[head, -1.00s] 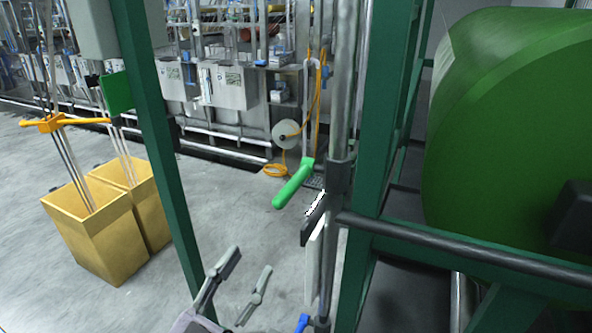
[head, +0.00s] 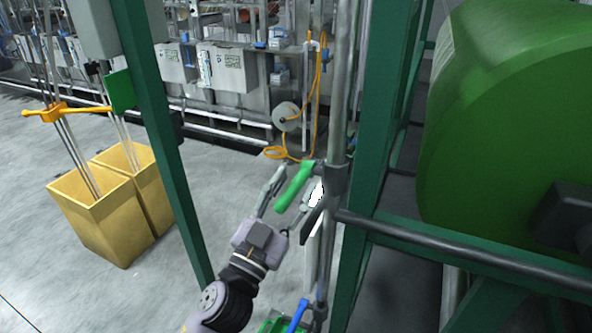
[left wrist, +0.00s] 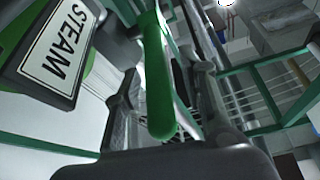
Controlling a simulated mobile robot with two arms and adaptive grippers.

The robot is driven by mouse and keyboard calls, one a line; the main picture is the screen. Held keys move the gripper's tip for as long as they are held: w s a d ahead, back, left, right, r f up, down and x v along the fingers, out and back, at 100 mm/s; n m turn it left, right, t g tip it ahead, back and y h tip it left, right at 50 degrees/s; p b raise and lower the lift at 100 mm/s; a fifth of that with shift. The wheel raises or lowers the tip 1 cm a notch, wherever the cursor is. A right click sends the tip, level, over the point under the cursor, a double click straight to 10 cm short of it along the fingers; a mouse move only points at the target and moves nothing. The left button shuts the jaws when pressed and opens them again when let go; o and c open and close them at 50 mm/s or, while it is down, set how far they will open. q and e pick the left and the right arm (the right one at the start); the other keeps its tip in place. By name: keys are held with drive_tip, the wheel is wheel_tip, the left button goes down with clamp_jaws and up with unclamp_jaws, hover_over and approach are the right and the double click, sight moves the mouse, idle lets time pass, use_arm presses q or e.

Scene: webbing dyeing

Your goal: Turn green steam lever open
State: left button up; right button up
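The green steam lever (head: 294,187) sticks out from a vertical grey pipe in the head view, slanting down to the left. In the left wrist view the lever (left wrist: 157,85) hangs down the middle, beside a sign reading STEAM (left wrist: 58,45). My left gripper (head: 286,197) is open, with one finger on each side of the lever's lower end. I cannot tell whether either finger touches it. My right gripper is not in view.
The grey pipe (head: 339,130) and a green frame post (head: 378,130) stand right of the lever. Another green post (head: 160,130) stands to the left. A blue handle (head: 298,315) sits lower down. Yellow bins (head: 98,225) stand on the floor at left.

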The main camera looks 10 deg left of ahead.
use_arm(q)
drive_tip(key=shift+x, duration=0.9)
drive_tip(key=shift+c, duration=0.2)
clamp_jaws()
